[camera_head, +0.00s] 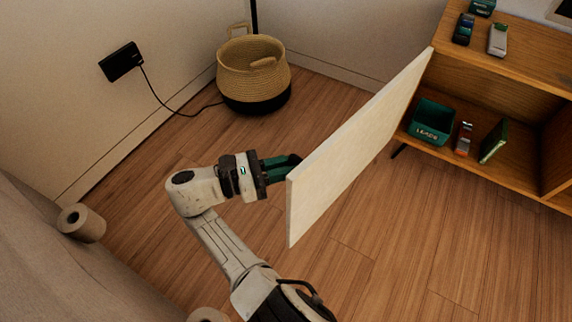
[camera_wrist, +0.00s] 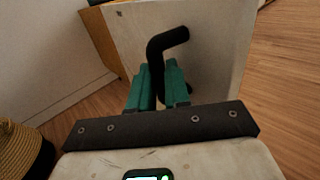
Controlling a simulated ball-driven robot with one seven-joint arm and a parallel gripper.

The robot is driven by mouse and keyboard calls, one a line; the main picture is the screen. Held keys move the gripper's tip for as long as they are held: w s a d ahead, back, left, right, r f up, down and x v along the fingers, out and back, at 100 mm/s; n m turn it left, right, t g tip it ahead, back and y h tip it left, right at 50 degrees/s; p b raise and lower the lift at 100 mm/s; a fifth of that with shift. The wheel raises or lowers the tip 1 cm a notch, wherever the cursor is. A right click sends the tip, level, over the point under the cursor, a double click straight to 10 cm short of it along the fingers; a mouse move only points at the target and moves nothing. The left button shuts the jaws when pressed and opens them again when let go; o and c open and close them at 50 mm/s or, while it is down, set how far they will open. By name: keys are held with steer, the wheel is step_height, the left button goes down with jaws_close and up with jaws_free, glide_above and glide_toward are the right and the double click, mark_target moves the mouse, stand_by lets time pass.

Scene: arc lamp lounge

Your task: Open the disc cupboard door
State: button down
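The pale cupboard door (camera_head: 350,145) stands swung wide open, reaching out from the left edge of the wooden cupboard (camera_head: 490,72). My gripper (camera_head: 284,165) is at the door's free end, on the side facing left. In the wrist view, the black bent handle (camera_wrist: 166,44) stands out from the door (camera_wrist: 215,60). The green fingers of my gripper (camera_wrist: 157,90) lie on both sides of the handle and look closed on it. The handle's lower end is partly hidden between the fingers.
Inside the open cupboard are a green bin (camera_head: 431,121), an orange-and-grey item (camera_head: 464,138) and a green case (camera_head: 494,141). Small devices lie on top. A woven basket (camera_head: 254,75) stands by the wall. A cardboard-coloured roll (camera_head: 82,223) is at left. The floor right of the door is clear.

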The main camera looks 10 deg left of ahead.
steer(key=c, duration=1.1)
jaws_free()
steer(key=shift+w+d+r, duration=0.1)
steer(key=shift+w+d, duration=0.15)
steer(key=shift+d, duration=0.1)
steer(key=shift+s+a, duration=0.1)
steer(key=b+v, duration=0.2)
steer(key=v, duration=0.5)
steer(key=shift+a, duration=0.15)
